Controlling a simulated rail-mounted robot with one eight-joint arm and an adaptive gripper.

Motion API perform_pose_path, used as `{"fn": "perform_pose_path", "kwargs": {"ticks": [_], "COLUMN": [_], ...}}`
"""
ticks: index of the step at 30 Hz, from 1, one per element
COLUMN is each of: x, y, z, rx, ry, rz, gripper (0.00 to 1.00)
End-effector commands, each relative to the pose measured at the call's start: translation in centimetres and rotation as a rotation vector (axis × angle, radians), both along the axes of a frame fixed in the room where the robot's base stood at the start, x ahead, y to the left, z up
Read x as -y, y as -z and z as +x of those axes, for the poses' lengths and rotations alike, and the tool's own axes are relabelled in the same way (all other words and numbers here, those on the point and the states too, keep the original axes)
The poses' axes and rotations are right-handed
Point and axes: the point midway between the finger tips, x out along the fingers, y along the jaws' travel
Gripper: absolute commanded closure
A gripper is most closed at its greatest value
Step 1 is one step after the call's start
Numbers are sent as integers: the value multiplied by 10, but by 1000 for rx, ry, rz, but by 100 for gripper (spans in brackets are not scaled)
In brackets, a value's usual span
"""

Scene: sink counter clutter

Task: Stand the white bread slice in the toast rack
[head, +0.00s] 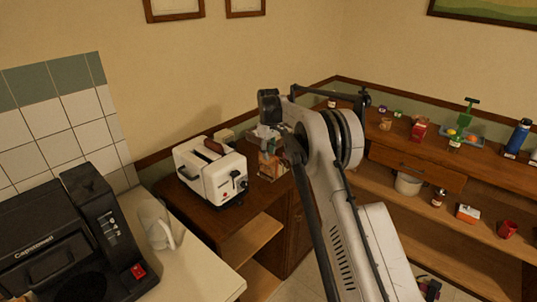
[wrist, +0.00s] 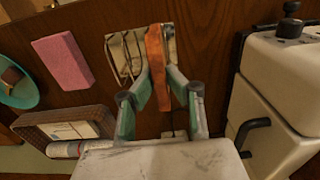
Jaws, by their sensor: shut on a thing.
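In the wrist view my gripper (wrist: 161,82) has its green fingers closed on a thin slice with an orange-brown edge, the bread slice (wrist: 156,48). The slice is seen nearly edge-on, so its white face is hidden. The toast rack (wrist: 126,57), with a cream base and dark wires, lies behind the slice, which covers its right part. I cannot tell whether the slice is between the wires or above them. In the head view my gripper (head: 268,137) is over the wooden counter just right of the toaster; details there are small and partly hidden by my arm.
A white toaster (head: 210,170) stands close by, also on the right of the wrist view (wrist: 270,90). A pink sponge (wrist: 62,60), a teal bowl (wrist: 17,88) and a wicker basket (wrist: 38,121) lie left of the rack. A black coffee machine (head: 75,240) stands at the front left.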

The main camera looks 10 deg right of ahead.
Motion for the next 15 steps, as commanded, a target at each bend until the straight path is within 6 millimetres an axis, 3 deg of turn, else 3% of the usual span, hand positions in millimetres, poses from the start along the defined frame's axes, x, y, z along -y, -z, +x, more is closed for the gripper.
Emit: {"fn": "perform_pose_path", "kwargs": {"ticks": [2, 3, 7, 15], "x": [0, 0, 0, 0], "y": [3, 3, 2, 2], "z": [0, 0, 0, 0], "rx": [0, 0, 0, 0], "ry": [0, 0, 0, 0], "rz": [0, 0, 0, 0], "gripper": [100, 87, 69, 69]}}
